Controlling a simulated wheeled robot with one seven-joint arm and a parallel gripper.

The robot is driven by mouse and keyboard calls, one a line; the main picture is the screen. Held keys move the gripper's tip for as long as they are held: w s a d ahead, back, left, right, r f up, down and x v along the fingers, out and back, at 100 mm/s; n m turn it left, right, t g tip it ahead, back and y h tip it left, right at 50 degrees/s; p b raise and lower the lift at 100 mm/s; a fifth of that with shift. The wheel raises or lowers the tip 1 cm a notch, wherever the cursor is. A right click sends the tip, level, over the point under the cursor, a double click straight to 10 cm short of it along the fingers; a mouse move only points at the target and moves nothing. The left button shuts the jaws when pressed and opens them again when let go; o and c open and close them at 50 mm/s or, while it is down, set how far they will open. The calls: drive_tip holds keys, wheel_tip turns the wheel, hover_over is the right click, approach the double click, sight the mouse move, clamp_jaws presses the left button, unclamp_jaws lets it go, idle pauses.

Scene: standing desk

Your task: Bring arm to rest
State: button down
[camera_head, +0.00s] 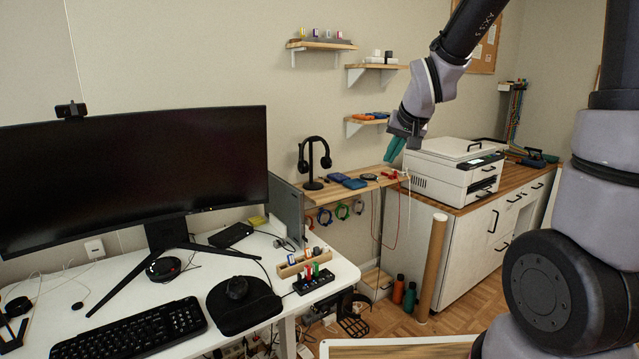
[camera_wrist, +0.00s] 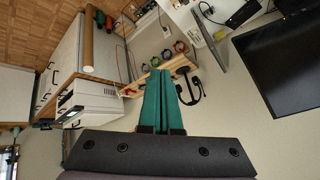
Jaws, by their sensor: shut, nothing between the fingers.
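My gripper (camera_head: 393,150) hangs in the air at the end of my raised arm, in front of the wooden wall shelf and left of the printer in the head view. Its two green fingers point down and a little left. In the wrist view my gripper (camera_wrist: 161,75) shows its green fingers close together, with nothing held between them. My arm reaches in from the upper right of the head view, and its nearer links fill the right edge.
A white desk (camera_head: 190,280) holds a wide monitor (camera_head: 130,170) and a keyboard (camera_head: 130,335). A headphone stand (camera_head: 313,165) stands on the wooden shelf (camera_head: 345,190). A white printer (camera_head: 455,170) sits on the cabinet. A cardboard tube (camera_head: 432,265) stands before it.

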drive_tip(key=s+d+r, duration=0.2)
drive_tip(key=s+r, duration=0.2)
drive_tip(key=s, duration=0.3)
drive_tip(key=s+d+r+m, duration=0.1)
drive_tip(key=s+d+r, duration=0.1)
drive_tip(key=s+r, duration=0.2)
drive_tip(key=s+d+r, duration=0.3)
drive_tip(key=s+r, duration=0.1)
drive_tip(key=s, duration=0.7)
drive_tip(key=shift+m, duration=0.4)
